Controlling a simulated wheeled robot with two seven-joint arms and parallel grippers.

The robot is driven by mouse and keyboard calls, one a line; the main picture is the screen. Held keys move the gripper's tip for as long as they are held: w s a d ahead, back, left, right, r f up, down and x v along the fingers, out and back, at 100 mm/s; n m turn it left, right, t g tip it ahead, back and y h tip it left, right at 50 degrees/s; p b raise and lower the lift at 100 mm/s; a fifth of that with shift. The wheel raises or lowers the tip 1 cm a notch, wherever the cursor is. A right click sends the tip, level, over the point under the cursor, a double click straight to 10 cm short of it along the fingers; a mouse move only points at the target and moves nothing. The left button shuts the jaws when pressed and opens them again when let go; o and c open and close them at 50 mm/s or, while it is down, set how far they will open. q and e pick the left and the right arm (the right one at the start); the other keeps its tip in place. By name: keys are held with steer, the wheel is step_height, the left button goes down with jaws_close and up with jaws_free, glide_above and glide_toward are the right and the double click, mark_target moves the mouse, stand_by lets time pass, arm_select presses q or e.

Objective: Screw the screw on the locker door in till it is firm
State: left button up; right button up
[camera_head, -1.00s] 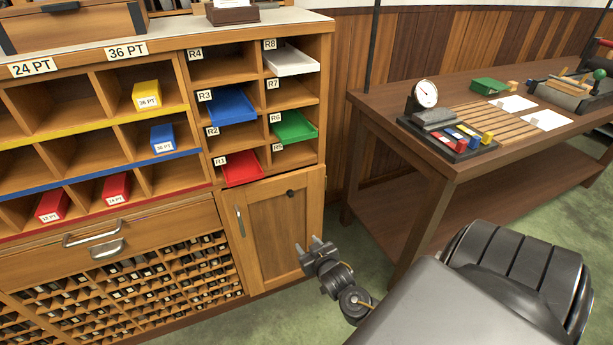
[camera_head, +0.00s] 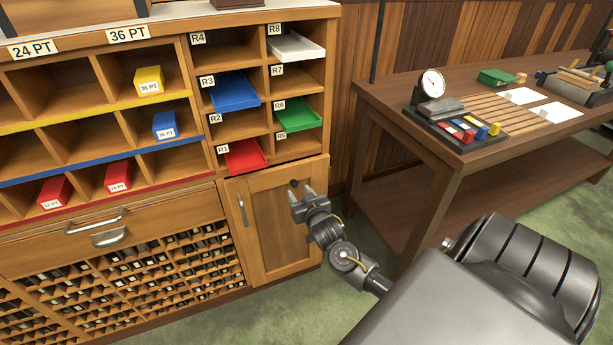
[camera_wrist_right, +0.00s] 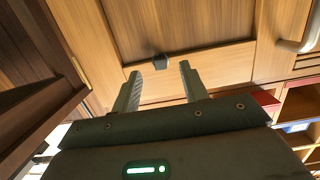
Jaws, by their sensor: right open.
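The locker door (camera_head: 274,232) is a wooden panel door below the red R1 tray, and it looks shut. The screw (camera_head: 294,183) is a small dark head near the top right of the door. In the right wrist view the dark screw (camera_wrist_right: 161,60) stands out from the wood, just beyond and between the fingertips. My right gripper (camera_head: 301,193) is open and empty in front of the door, just below the screw in the head view. Its two fingers also show in the right wrist view (camera_wrist_right: 160,75). My left gripper is not in view.
A metal door handle (camera_head: 242,209) is on the door's left side. The red tray (camera_head: 245,156) juts out above the door. A workbench (camera_head: 430,150) with a dial gauge (camera_head: 433,83) stands to the right. Green floor lies between bench and cabinet.

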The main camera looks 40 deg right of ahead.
mark_target(295, 186)
steer(key=shift+x, duration=1.7)
jaws_close()
